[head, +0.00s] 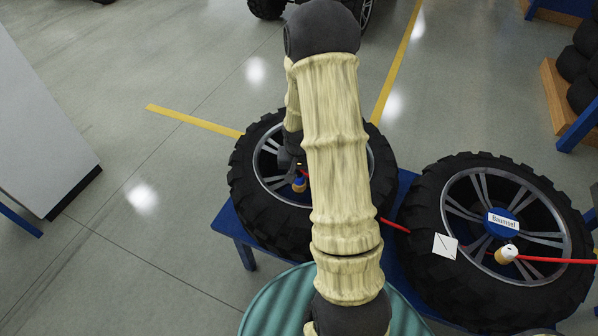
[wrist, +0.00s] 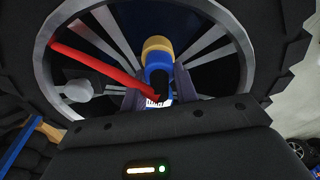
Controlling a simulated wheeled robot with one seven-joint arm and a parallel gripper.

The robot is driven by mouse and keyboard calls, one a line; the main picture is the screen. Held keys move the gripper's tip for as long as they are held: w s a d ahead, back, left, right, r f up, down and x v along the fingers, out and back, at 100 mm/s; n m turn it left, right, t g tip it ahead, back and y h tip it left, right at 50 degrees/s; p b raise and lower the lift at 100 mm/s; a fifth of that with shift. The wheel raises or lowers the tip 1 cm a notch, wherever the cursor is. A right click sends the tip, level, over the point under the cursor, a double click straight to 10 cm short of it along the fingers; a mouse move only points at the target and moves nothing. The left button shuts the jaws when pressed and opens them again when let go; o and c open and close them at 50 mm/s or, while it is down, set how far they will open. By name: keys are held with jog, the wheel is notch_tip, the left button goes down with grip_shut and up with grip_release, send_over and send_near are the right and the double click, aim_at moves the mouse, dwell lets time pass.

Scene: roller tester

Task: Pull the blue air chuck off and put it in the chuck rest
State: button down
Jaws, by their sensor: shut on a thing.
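The blue air chuck (wrist: 156,75) with its tan end (wrist: 157,45) sits between my gripper's fingers (wrist: 158,88) in the wrist view. My gripper is shut on it, over the rim of the left wheel (head: 240,185). In the head view the chuck (head: 299,183) shows just below my gripper (head: 292,163), partly hidden by my arm. A red hose (wrist: 100,68) runs from the chuck. I cannot tell whether the tan end is on a valve or free. I cannot make out a chuck rest for certain.
The right wheel (head: 425,215) has a blue hub labelled "Boumsel" and a white chuck (head: 507,253) with a red hose. Both wheels lie on a blue stand (head: 245,255). A grey knob (wrist: 78,90) shows left of the chuck in the wrist view.

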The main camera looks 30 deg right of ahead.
jog(key=shift+r+p, duration=0.55)
jog(key=shift+r, duration=0.05)
dwell(0.3)
jog(key=c, duration=1.6)
grip_release()
grip_shut()
jog(key=shift+r+p, duration=1.45)
jog(key=shift+r, duration=0.2)
jog(key=shift+f, duration=0.1)
